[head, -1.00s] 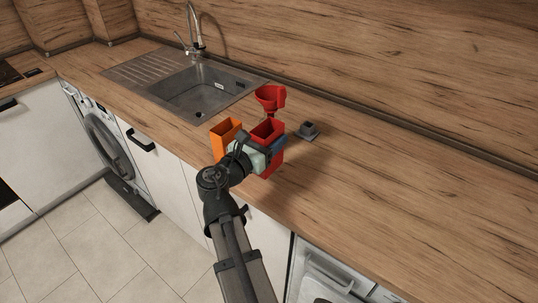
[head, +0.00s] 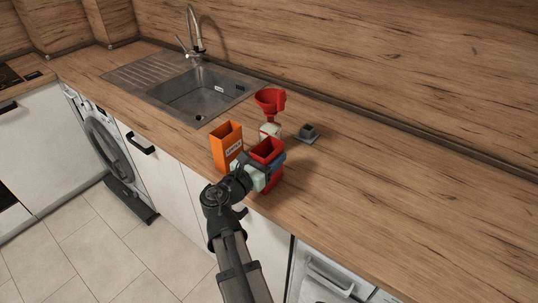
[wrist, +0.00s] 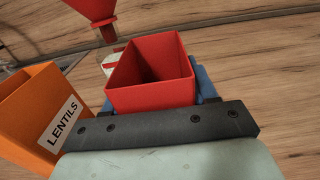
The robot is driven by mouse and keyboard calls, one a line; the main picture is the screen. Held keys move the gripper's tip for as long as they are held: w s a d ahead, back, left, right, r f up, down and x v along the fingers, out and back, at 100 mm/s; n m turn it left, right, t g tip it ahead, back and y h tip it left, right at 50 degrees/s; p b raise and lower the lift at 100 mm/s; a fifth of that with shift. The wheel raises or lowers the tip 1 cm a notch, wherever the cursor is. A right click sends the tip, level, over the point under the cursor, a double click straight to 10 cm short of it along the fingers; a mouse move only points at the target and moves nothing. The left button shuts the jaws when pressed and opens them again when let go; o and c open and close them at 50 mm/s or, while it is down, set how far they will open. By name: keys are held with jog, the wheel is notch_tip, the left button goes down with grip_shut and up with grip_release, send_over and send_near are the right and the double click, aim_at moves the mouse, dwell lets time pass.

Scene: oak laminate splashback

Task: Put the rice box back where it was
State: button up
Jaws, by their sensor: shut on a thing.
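A red open-topped box (head: 266,150), which I take to be the rice box, is held in my gripper (head: 264,166) at the counter's front edge. In the wrist view the red box (wrist: 152,85) stands between blue finger pads, its opening up and its visible inside dark. No label shows on it, and I cannot tell whether its base touches the counter. An orange box (head: 227,147) marked LENTILS stands just left of it. Behind them a red funnel (head: 270,101) sits over a clear jar (head: 270,131) with pale contents.
A small dark grey object (head: 308,133) lies on the counter right of the jar. The sink (head: 198,92) and tap are at the back left. The counter (head: 420,195) to the right is clear. The wooden splashback runs along the back.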

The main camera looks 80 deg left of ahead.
jog(key=o, duration=1.3)
jog(key=shift+r, duration=0.1)
jog(key=v, duration=1.2)
